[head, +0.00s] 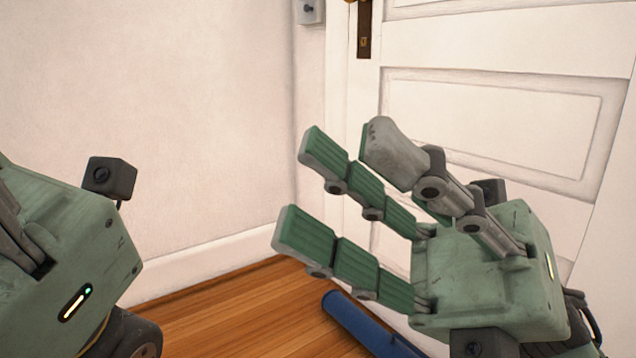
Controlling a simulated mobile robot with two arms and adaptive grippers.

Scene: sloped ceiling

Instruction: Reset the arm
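My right gripper (335,178) is in the middle right of the head view, raised in front of a white door. Its green-padded fingers point left and up, spread apart from the grey-backed thumb, with nothing between them. It looks open and empty. My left gripper (70,255) shows only partly at the left edge.
A blue long object (362,325) lies on the wooden floor (235,318), partly hidden by my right gripper. A pale wall (190,120) fills the left.

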